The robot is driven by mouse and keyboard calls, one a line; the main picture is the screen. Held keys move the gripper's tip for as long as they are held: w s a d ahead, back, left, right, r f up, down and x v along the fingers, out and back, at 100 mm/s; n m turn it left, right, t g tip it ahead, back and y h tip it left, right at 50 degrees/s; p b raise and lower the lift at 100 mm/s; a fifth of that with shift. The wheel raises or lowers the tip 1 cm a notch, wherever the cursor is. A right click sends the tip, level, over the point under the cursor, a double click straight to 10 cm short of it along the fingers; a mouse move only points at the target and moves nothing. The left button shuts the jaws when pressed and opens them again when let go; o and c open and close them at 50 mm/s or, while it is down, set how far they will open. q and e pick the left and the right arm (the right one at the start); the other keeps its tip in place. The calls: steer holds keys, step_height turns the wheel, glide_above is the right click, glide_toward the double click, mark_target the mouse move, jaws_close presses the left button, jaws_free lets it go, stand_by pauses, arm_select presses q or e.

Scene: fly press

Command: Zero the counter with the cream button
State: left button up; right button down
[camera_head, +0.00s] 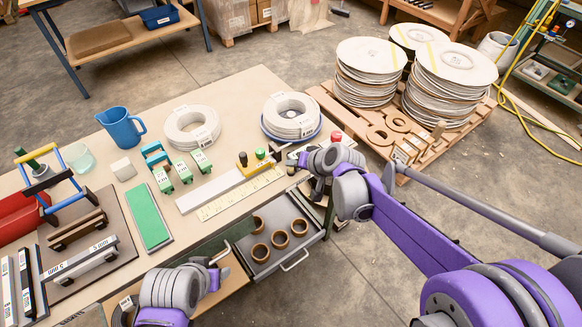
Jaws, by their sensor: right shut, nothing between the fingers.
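I cannot make out a cream button or a counter readout for certain. A red knob (336,136) shows just beyond the wrist. My left gripper (220,269) is low at the front, near the open drawer, with its fingers too small to read.
The table (225,98) holds a blue jug (121,128), white coils (192,127), small green-and-white blocks and a green mat (148,216). An open drawer (262,269) with several brown rings juts out at the front. A pallet (330,101) with stacked discs stands right of the table.

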steer(key=shift+f+b, duration=0.3)
steer(key=shift+f, duration=0.2)
steer(key=shift+r, duration=0.1)
stand_by(0.5)
steer(key=shift+r+p, duration=0.7)
steer(key=shift+r, duration=0.2)
step_height(320, 180, up, 5)
steer(key=p, duration=0.3)
steer(key=shift+p, duration=0.3)
stand_by(0.4)
